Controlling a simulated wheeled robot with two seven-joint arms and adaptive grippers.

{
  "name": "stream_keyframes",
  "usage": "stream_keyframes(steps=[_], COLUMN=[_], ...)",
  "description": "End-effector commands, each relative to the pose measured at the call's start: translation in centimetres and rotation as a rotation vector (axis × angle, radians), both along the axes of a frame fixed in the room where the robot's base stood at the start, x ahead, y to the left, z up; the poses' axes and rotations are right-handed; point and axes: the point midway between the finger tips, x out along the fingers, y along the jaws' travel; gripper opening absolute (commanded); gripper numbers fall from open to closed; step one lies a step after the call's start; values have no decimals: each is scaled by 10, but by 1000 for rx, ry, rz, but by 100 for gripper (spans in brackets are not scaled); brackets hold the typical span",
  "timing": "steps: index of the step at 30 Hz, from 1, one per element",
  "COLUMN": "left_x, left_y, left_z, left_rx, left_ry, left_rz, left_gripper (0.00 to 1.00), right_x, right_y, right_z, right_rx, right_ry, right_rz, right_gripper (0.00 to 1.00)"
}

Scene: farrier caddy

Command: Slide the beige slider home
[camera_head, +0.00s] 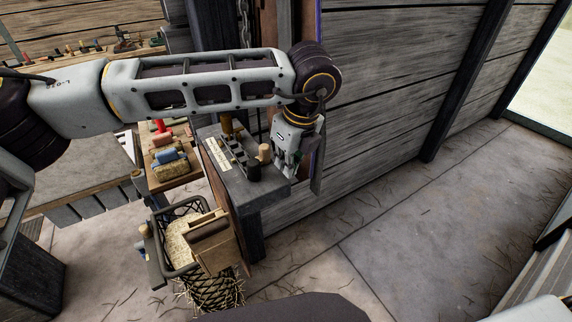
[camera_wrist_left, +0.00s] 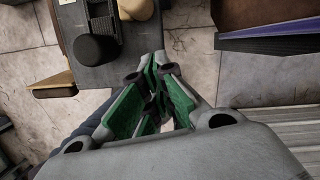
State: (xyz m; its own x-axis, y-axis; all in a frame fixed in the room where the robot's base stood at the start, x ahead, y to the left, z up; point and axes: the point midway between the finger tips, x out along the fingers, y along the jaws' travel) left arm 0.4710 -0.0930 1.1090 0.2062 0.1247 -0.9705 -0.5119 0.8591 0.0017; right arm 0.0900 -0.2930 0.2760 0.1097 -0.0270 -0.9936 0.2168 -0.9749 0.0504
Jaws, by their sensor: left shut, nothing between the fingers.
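The beige slider's knob (camera_head: 264,152) stands on the grey slotted panel (camera_head: 238,183) on top of a dark post, near its right edge. A black knob (camera_head: 254,172) stands just in front of it and a brown knob (camera_head: 227,124) at the back. My left gripper (camera_head: 284,165) is shut and empty, pointing down just right of the beige knob. In the left wrist view the fingers (camera_wrist_left: 150,108) are beside the panel edge (camera_wrist_left: 125,74); the black knob (camera_wrist_left: 97,48) and a tan knob (camera_wrist_left: 138,8) show at the top. My right gripper is out of view.
A plank wall (camera_head: 375,110) stands behind the gripper. A tray with coloured items (camera_head: 172,178) is at the left. The floor (camera_head: 420,230) at right is clear.

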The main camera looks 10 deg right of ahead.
Motion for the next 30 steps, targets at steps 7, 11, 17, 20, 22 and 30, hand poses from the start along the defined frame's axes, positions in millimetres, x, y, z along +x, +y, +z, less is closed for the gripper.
stream_keyframes(steps=[7, 11, 17, 20, 22, 30], left_x=[-1, -2, -6, -8, -10, -17], left_y=[-2, -3, -5, -6, -7, -11], left_z=[8, 15, 31, 41, 50, 84], left_rx=[-2, -2, -3, -1, -2, 0], left_ry=[0, -1, -1, -2, -2, -1], left_rz=[0, 0, -1, 0, -1, 0], left_gripper=[0, 0, 0, 0, 0, 0], right_x=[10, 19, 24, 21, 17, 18], right_y=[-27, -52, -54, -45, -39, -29], right_z=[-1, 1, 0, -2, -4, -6], right_rx=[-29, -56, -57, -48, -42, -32], right_ry=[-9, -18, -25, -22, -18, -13], right_rz=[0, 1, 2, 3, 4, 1], right_gripper=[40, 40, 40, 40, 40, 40])
